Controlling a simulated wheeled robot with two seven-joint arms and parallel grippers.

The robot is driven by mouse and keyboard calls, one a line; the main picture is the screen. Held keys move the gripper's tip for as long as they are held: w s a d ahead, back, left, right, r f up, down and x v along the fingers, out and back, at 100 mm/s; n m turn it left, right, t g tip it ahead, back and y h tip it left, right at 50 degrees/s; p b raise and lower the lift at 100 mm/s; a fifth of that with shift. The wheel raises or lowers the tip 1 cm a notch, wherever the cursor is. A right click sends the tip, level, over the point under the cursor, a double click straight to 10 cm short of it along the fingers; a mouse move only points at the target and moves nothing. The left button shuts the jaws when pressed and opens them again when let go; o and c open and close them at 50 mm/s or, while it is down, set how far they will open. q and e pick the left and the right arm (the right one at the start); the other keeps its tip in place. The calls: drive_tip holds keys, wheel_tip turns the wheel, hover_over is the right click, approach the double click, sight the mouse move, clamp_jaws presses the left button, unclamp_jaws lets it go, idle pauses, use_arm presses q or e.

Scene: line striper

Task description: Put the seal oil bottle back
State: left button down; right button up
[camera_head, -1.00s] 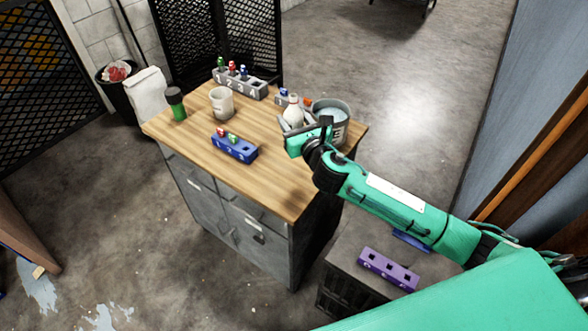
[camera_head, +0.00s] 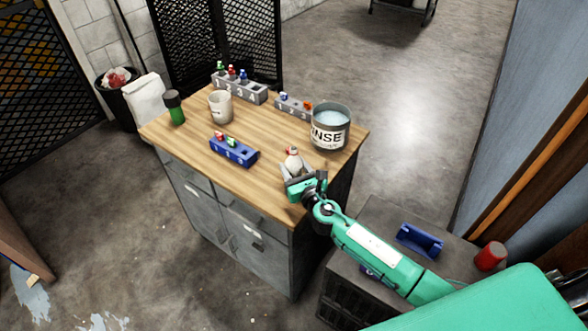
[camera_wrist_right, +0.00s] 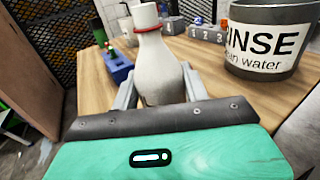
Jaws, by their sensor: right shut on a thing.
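The seal oil bottle (camera_head: 293,163) is white with a red ring at its neck. My right gripper (camera_head: 297,183) is shut on it near the front right edge of the wooden worktop (camera_head: 262,182). In the right wrist view the bottle (camera_wrist_right: 158,65) stands nearly upright between the two fingers (camera_wrist_right: 160,88); its base is hidden by the gripper body. I cannot tell whether the base touches the top. My left gripper is not in view.
A RINSE pot (camera_head: 331,128) stands at the right edge. A blue rack (camera_head: 234,152), white cup (camera_head: 220,106), green bottle (camera_head: 174,107) and grey numbered racks (camera_head: 240,88) (camera_head: 291,104) stand on the top. A low dark cabinet holds a blue holder (camera_head: 420,241) and red can (camera_head: 490,256).

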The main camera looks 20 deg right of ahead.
drive_tip(key=o, duration=0.6)
drive_tip(key=shift+f, duration=0.1)
drive_tip(key=o, duration=0.5)
drive_tip(key=shift+s+r, duration=0.1)
drive_tip(key=shift+r, duration=0.15)
drive_tip(key=s, duration=0.4)
drive_tip(key=s+d+b, duration=0.1)
drive_tip(key=s, duration=0.6)
drive_tip(key=shift+s+d+b, duration=0.3)
drive_tip(key=shift+s+b, duration=0.05)
drive_tip(key=shift+s, duration=0.05)
